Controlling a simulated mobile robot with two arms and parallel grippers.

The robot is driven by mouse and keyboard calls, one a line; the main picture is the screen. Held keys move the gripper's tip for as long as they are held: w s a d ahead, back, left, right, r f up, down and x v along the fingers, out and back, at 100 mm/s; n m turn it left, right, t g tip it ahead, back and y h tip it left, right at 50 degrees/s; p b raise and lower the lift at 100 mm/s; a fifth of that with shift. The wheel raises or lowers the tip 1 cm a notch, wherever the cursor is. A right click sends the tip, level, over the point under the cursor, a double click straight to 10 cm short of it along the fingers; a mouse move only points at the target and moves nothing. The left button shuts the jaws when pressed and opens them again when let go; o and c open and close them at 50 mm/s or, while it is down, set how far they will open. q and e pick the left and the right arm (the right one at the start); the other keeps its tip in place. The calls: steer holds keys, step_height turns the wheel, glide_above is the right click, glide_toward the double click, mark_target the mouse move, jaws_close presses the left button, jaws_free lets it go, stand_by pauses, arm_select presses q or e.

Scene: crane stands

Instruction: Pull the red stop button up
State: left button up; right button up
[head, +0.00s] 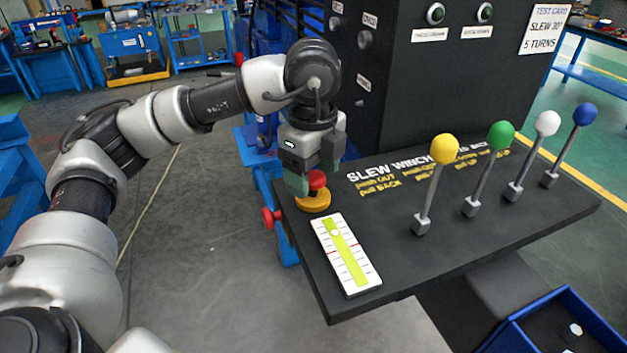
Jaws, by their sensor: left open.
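The red stop button (317,179) sits on a round yellow base (313,202) at the near left part of the black console (450,235). My left gripper (310,180) points down over the button from above. Its greenish fingertips are apart, one at the button's left and one behind its right side. The gripper covers part of the button. I cannot tell whether the fingers touch it. My right gripper is out of the picture.
Levers with yellow (444,149), green (501,135), white (547,123) and blue (585,114) knobs stand on the console's right. A white level gauge (345,255) lies in front of the button. A red knob (270,217) sticks out at the left edge. A blue bin (560,325) is below right.

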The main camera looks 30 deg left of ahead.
mark_target(312, 175)
arm_select(q)
steer(key=shift+r+p, duration=2.2)
steer(key=shift+r, duration=1.35)
